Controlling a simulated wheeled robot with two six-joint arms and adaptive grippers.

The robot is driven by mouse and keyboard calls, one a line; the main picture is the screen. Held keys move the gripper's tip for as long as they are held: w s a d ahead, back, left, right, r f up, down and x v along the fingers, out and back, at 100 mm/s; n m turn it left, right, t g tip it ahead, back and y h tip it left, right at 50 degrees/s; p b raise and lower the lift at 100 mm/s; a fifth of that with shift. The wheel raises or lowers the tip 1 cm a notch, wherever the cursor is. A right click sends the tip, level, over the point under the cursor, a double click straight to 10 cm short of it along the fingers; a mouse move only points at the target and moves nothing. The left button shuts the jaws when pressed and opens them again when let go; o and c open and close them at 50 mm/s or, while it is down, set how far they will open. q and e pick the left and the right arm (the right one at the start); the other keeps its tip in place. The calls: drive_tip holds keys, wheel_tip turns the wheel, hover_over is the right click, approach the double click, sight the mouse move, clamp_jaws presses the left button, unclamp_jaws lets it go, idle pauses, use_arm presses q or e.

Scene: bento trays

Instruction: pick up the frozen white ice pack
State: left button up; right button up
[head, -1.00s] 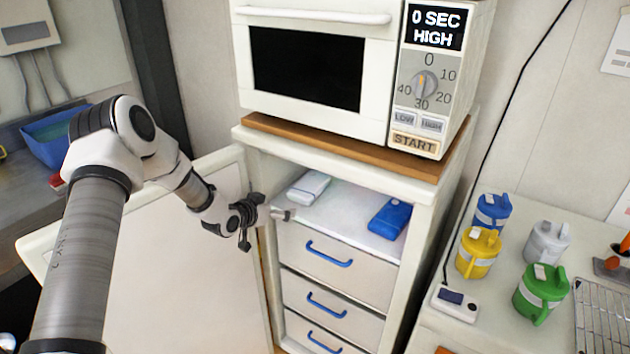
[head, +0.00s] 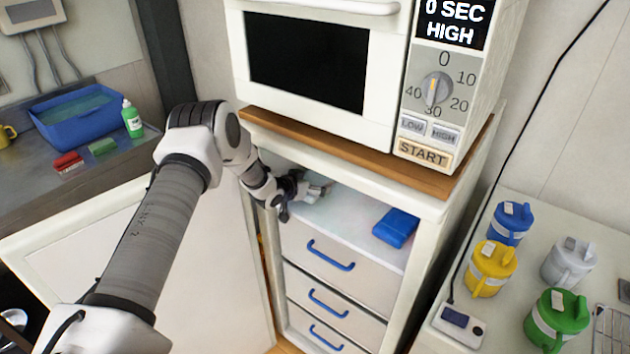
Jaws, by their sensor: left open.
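My left gripper (head: 304,200) is open at the front left of the shelf inside the open compartment. The white ice pack lay flat on the left of this shelf in the earlier view. Now the gripper covers that spot, and I cannot clearly tell the pack from the pale finger there. I cannot tell whether the fingers touch it. A blue ice pack (head: 396,227) lies on the right of the same white shelf (head: 350,221). My right gripper is not in view.
A microwave (head: 312,70) stands on the wooden top above the shelf. The open white door (head: 190,260) is at the left. Drawers with blue handles (head: 330,255) are below. Several lidded mugs (head: 490,268) stand on the right counter. A blue basin (head: 78,118) is at the far left.

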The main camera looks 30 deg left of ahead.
use_arm(q)
drive_tip(key=shift+s+r, duration=0.1)
drive_tip(key=c, duration=1.1)
drive_tip(key=shift+c, duration=0.3)
drive_tip(key=shift+r, duration=0.1)
